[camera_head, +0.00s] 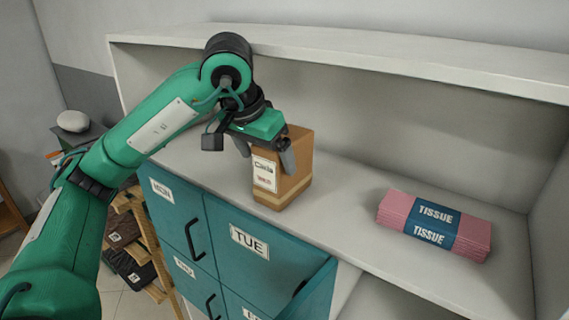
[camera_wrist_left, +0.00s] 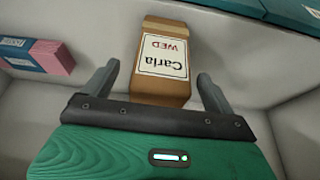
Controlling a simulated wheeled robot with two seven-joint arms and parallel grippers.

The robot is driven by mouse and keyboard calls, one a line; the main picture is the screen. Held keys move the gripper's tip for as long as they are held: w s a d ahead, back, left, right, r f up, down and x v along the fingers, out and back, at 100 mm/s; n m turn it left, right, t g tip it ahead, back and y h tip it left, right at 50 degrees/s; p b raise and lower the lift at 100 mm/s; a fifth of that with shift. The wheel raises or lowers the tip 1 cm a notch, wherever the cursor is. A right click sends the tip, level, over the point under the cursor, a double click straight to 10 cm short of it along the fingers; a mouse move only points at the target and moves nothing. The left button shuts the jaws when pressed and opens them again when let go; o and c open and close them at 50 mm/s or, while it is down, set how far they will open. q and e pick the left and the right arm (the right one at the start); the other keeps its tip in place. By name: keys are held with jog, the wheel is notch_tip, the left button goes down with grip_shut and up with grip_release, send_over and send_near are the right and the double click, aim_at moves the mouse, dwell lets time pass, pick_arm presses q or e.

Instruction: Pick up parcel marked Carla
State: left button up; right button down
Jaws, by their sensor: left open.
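A brown parcel (camera_head: 296,173) stands upright on the white shelf, with a white label on its front. In the left wrist view the parcel (camera_wrist_left: 161,88) shows a label reading "Carla" and "WED", upside down. My left gripper (camera_head: 268,158) is open at the parcel, its two fingers near the parcel's upper part. In the left wrist view the fingers of my left gripper (camera_wrist_left: 156,92) are spread apart, one on each side of the parcel's near end, with gaps visible. My right gripper is not in view.
A pink tissue pack (camera_head: 434,225) with a blue band lies on the shelf (camera_head: 345,205) to the right. Teal drawers (camera_head: 262,250) labelled with days are below the shelf's front edge. The shelf's upper board (camera_head: 370,52) overhangs behind. Free shelf lies between parcel and tissues.

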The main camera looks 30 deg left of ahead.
aim_at(269, 166)
pick_arm(q)
jog(key=shift+p+x, duration=0.7)
jog(key=shift+x, duration=1.35)
jog(key=shift+a, duration=0.1)
jog(key=c, duration=1.2)
jog(key=shift+c, duration=0.6)
jog(key=shift+r, duration=0.2)
